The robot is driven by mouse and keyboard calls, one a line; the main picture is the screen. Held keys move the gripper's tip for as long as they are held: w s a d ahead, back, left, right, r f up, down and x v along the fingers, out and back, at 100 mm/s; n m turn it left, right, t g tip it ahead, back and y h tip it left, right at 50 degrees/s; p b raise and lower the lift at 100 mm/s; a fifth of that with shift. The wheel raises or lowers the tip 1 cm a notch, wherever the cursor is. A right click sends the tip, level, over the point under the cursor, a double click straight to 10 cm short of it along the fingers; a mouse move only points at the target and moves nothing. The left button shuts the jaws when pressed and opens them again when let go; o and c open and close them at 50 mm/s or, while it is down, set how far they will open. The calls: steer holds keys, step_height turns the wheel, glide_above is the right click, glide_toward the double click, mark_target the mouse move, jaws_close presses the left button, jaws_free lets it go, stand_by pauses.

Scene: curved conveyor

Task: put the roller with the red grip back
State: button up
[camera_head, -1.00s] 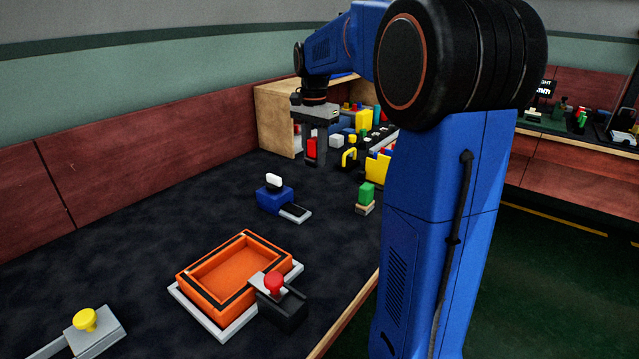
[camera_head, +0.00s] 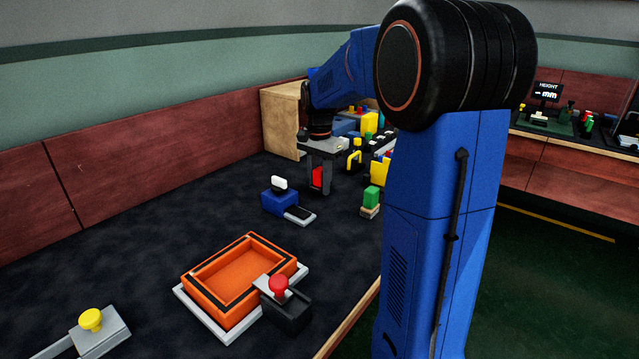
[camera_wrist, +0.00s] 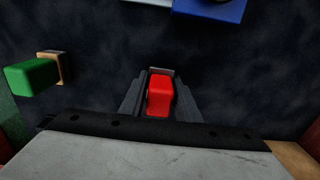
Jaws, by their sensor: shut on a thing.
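My gripper (camera_head: 318,188) is shut on a red grip (camera_head: 317,177), held above the dark table in front of the wooden shelf. In the wrist view, the red grip (camera_wrist: 160,97) sits between both fingers, with a small greyish part showing past its far end. I take this as the roller with the red grip; its roller part is mostly hidden and cannot be made out. No place for the roller can be told for sure in these views.
A blue block with a white knob (camera_head: 278,200) stands in front of my gripper. A green block on a tan base (camera_head: 371,198) stands to the right. The orange tray (camera_head: 215,304), a red-knobbed device (camera_head: 284,313) and a yellow-knobbed device (camera_head: 98,333) are nearer. The wooden shelf (camera_head: 283,120) is behind.

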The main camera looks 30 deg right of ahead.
steer(key=shift+f, duration=0.1)
steer(key=o, duration=1)
step_height(320, 180, up, 12)
steer(key=shift+r, duration=0.15)
steer(key=shift+s, duration=0.15)
